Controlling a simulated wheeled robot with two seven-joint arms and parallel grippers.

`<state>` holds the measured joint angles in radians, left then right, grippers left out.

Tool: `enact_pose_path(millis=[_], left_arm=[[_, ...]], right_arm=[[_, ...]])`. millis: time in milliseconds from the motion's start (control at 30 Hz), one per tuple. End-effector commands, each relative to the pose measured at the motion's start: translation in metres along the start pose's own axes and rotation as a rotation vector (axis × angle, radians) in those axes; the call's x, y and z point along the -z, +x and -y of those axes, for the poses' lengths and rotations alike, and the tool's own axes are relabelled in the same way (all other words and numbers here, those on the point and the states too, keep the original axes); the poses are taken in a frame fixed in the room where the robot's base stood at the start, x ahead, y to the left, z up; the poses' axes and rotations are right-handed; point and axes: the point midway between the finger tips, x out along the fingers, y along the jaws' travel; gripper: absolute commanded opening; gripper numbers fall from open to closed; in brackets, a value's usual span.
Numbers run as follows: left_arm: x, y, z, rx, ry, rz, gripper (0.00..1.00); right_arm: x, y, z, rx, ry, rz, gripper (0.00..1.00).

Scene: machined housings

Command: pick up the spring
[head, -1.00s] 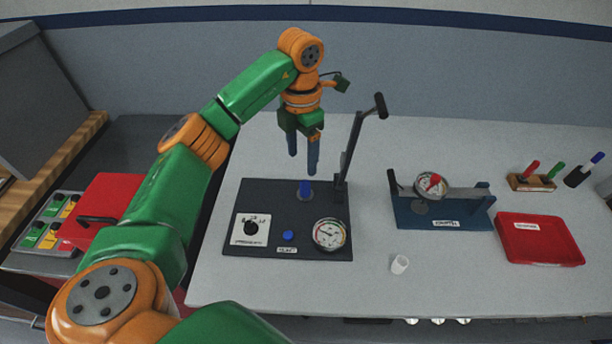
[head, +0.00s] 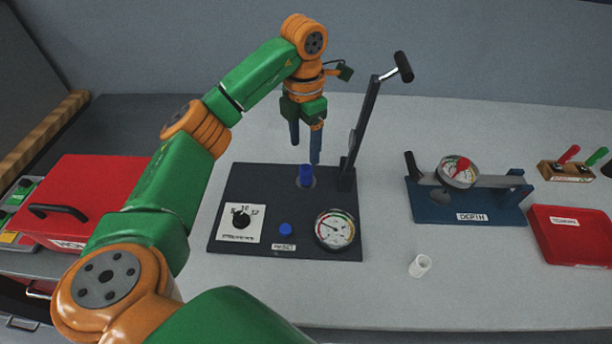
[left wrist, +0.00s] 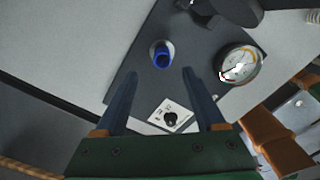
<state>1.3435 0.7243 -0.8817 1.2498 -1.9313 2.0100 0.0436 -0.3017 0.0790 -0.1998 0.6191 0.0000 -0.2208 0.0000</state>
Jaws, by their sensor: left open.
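A blue hollow cylinder (head: 306,176) stands upright in a pale round seat on the dark base (head: 230,185); it also shows in the left wrist view (left wrist: 162,57). A small white hollow cylinder (head: 420,266) rests on the bench to the right; a pale ribbed edge (left wrist: 313,15) shows in the left wrist view's corner. I cannot tell for sure which is the spring, as coils are too small to make out. My left gripper (head: 306,152) is open and empty, fingers down, above and behind the blue cylinder. In the left wrist view its fingers (left wrist: 160,75) spread either side. My right gripper is out of view.
The base carries a tall lever (head: 368,125) beside the blue cylinder, a dial (head: 241,222), a reset button (head: 286,229) and a gauge (head: 336,230). A red box (head: 95,190) is left. The front bench is clear.

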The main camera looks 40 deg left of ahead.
Motion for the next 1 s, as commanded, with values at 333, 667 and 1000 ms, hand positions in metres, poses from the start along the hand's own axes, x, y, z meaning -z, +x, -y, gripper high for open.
enact_pose_path(millis=[333,667,1000], left_arm=[[0.000,0.048,0.004,0.003,0.001,-0.006,0.71],[-0.001,0.079,0.004,0.000,0.001,0.000,0.71],[-0.001,0.079,0.004,0.000,0.000,0.000,0.00]], right_arm=[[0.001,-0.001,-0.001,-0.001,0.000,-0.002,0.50],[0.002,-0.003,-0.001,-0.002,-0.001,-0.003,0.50],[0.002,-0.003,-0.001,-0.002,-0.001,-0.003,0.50]])
